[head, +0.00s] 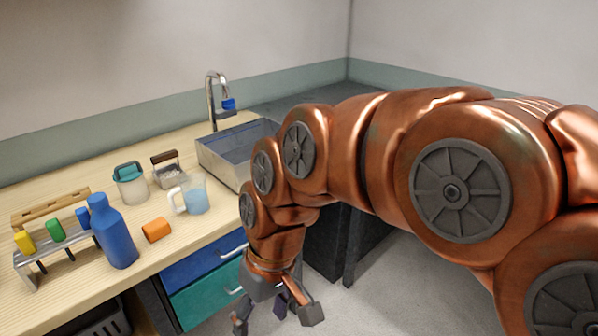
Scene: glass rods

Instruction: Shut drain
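The metal sink (222,160) is set in the wooden counter at the back. Its curved tap (211,100) stands behind it with a blue piece (229,103) at the spout. The drain itself cannot be made out from here, and my arm hides the sink's right side. My gripper (277,318) hangs in front of the counter by the drawers, well apart from the sink. Its fingers are spread and nothing shows between them.
On the counter are a blue bottle (113,232), an orange cylinder (156,230), a jug (194,195), a teal-lidded jar (130,184), a small basket (168,169) and a rack (75,246) with coloured pieces. Blue (203,257) and teal (205,299) drawers are below. Floor is clear at right.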

